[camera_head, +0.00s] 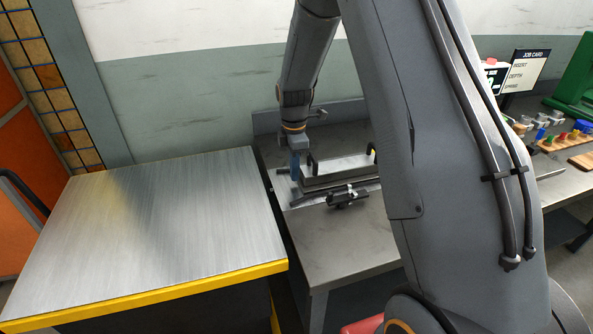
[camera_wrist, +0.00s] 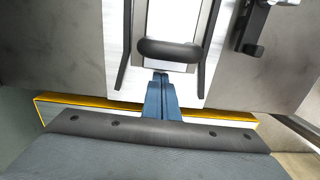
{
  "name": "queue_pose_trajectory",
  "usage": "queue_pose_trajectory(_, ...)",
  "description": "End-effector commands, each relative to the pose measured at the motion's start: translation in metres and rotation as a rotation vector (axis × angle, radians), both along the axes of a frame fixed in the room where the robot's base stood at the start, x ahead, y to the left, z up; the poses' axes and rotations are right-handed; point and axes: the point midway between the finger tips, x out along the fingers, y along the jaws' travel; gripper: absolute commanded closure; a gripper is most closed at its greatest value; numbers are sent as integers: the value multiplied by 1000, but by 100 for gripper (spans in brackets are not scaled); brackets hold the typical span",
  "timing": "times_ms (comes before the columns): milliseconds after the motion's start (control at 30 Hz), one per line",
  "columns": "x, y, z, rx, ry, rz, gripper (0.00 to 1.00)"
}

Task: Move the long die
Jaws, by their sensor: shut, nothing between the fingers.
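The long die (camera_head: 343,165) is a pale metal plate with black handles, lying on the grey bench, partly hidden by my arm in the head view. In the wrist view, the die (camera_wrist: 172,18) lies between two dark rails, with a black handle (camera_wrist: 171,50) across its near end. My gripper (camera_head: 296,172) is at the die's left end, blue fingers pointing down. In the wrist view, the gripper (camera_wrist: 160,82) has its fingers together just short of the handle, holding nothing. Whether the fingertips touch the die is unclear.
A dark rail (camera_head: 340,184) and a black clamp (camera_head: 347,197) stand along the die's front side. A bare, yellow-edged metal table (camera_head: 160,220) is left of the grey bench (camera_head: 345,240), across a narrow gap. A wall rises behind. A job card and small parts are at right.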

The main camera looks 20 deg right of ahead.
Motion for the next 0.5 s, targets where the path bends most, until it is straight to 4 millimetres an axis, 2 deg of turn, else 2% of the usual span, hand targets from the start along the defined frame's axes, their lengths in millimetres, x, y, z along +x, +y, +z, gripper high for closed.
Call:
queue_pose_trajectory(167,0,33,0,0,0,2,100)
queue_pose_trajectory(500,2,27,69,0,-5,-4,100)
